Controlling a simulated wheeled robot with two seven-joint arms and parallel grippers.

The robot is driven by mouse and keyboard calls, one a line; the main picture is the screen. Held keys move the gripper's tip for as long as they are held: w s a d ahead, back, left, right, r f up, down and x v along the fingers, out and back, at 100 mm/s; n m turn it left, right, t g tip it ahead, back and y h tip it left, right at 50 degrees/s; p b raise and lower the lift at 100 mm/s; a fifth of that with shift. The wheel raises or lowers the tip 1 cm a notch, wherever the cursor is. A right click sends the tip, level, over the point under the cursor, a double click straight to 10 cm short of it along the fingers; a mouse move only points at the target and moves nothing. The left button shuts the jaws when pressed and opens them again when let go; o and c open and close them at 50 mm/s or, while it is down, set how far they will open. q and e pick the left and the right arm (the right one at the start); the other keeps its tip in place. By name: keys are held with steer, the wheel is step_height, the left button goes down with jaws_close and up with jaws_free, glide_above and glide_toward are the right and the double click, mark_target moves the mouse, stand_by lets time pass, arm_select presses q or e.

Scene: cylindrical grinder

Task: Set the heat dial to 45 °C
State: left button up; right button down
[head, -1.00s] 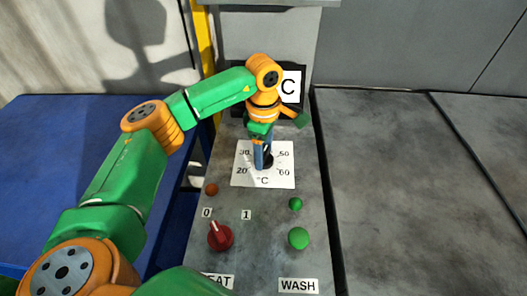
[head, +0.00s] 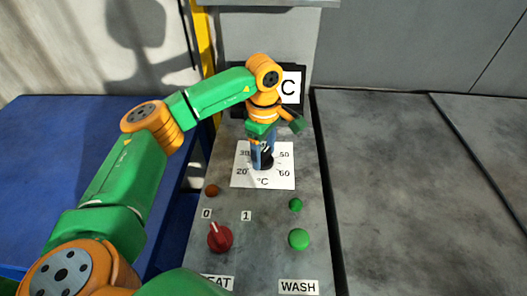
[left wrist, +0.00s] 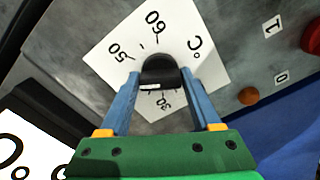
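The heat dial is a black knob (left wrist: 160,70) on a white scale plate (head: 284,180) marked 20, 30, 50 and 60 °C. In the left wrist view it sits between the two blue fingertips of my left gripper (left wrist: 160,73), which appear to touch its sides. In the head view my left gripper (head: 262,160) points down over the plate and hides most of the dial. A white mark shows on the knob's near edge in the left wrist view; the value it points to cannot be read, and a finger covers part of the scale. My right gripper is not in view.
Below the plate are an orange lamp (head: 212,190), a red rotary switch (head: 220,238) marked 0 and 1, a small green lamp (head: 295,205) and a green button (head: 298,239). A dark-framed display (head: 291,88) stands behind. A blue table (head: 60,150) is at left.

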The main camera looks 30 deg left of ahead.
mark_target(264, 152)
arm_select(q)
steer(key=o, duration=0.3)
step_height(264, 152, up, 7)
steer(key=shift+d+r+b, duration=0.1)
steer(key=shift+b, duration=0.4)
